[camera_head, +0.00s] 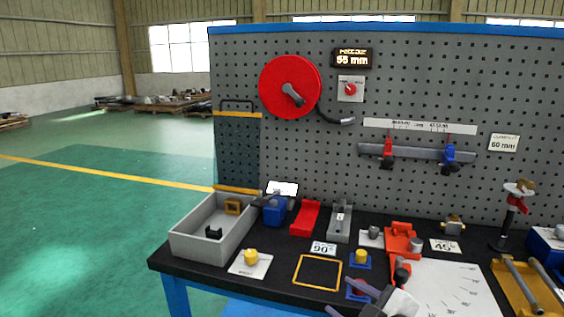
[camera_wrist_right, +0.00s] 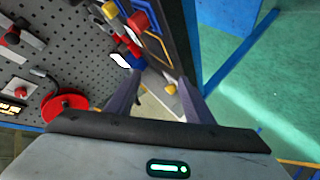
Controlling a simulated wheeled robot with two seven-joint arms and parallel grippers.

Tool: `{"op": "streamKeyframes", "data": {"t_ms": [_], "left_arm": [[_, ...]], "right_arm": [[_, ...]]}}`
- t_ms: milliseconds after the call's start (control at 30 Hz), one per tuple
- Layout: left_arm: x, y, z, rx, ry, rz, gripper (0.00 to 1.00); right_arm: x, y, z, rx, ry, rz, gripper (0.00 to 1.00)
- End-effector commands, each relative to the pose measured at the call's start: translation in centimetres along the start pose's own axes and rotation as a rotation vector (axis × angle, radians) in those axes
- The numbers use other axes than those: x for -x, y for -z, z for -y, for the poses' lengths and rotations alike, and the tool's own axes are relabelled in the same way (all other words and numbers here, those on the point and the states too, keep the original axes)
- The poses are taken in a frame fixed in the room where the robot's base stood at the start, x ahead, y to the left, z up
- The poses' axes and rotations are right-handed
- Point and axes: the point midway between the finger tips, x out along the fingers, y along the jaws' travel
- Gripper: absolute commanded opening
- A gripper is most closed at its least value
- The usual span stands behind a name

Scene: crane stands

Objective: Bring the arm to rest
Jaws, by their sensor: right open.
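My right gripper (camera_head: 344,297) is at the bottom edge of the head view, over the front of the black workbench (camera_head: 215,276). Its two grey fingers point to the left and stand apart with nothing between them. In the right wrist view the fingers of my right gripper (camera_wrist_right: 157,92) are also spread and empty, with the bench front and a white card behind them. Most of my right arm is outside the head view. My left gripper is in neither view.
A grey bin (camera_head: 210,259) stands at the bench's left end. A yellow-knobbed part on a white card (camera_head: 262,270), a yellow square outline (camera_head: 317,285) and a red fixture (camera_head: 402,242) lie nearby. A pegboard (camera_head: 330,150) with a red reel (camera_head: 285,80) rises behind. Open green floor lies left.

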Motion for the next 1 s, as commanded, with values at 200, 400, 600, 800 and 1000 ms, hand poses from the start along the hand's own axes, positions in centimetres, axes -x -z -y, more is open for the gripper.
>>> {"op": "streamKeyframes", "data": {"t_ms": [200, 400, 600, 800, 1000], "left_arm": [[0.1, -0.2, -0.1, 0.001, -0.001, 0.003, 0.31], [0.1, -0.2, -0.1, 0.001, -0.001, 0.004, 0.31], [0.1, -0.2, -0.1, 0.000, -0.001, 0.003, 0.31], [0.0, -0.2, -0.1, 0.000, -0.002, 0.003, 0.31], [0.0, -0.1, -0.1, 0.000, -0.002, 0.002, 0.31]], "right_arm": [[2.8, -9.1, 12.1, -0.373, 0.064, 0.115, 0.48], [8.7, -16.5, 21.7, -0.667, 0.063, 0.266, 0.48], [14.0, -20.8, 27.3, -0.828, 0.038, 0.383, 0.48], [15.6, -21.9, 28.6, -0.867, 0.027, 0.415, 0.48], [15.5, -21.8, 28.6, -0.866, 0.029, 0.415, 0.48]]}}
